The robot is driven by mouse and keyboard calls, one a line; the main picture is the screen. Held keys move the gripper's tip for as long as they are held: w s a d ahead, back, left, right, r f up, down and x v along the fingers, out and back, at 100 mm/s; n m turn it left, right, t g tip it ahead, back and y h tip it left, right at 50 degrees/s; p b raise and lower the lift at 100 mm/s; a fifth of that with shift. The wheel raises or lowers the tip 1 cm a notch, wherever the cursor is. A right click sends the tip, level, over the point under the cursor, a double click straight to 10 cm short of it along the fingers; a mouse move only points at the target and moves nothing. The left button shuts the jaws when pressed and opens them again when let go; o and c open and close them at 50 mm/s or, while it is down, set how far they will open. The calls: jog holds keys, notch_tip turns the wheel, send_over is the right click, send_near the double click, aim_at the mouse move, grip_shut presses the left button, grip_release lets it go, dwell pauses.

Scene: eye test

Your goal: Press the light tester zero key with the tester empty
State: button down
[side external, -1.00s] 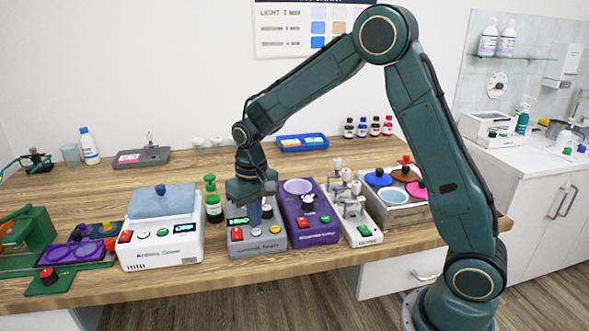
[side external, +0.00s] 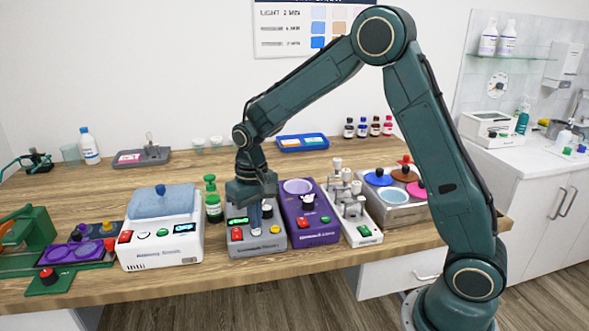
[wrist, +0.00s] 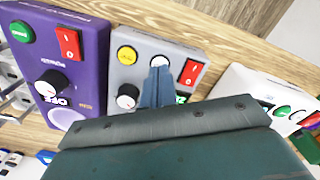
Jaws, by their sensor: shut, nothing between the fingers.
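The grey light tester (side external: 270,249) stands near the front edge of the bench. It has a red rocker switch (wrist: 191,72), a pale round key (wrist: 160,60), a yellow key (wrist: 127,55), a black-and-white knob (wrist: 128,96) and a lit green display (side external: 238,221). My gripper (side external: 255,226) is shut and points down over the tester. In the wrist view its fingertips (wrist: 158,67) are at the pale key and cover part of it. I cannot tell whether they touch or press it. The key labels are not readable. My gripper hides the tester's back part, so any sample there cannot be seen.
A purple device (side external: 313,232) stands close on the right and a white device with a blue lid (side external: 160,240) on the left. A green bottle (side external: 213,200) is behind the gap between the white device and tester. A narrow bench strip is clear in front.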

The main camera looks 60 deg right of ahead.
jog(key=shift+f, duration=0.6)
dwell(0.6)
jog(key=shift+r, duration=0.15)
notch_tip(320, 180, up, 8)
dwell(1.4)
jog(key=s+r+n+t, duration=0.1)
jog(key=s+r+t, duration=0.2)
jog(key=s+r, duration=0.8)
jog(key=s+f+n+t, duration=0.1)
jog(key=s+n+t, duration=0.1)
jog(key=s, duration=1.3)
jog(key=shift+a+f+t, duration=0.25)
jog(key=shift+f+t, duration=0.05)
jog(key=shift+f, duration=0.1)
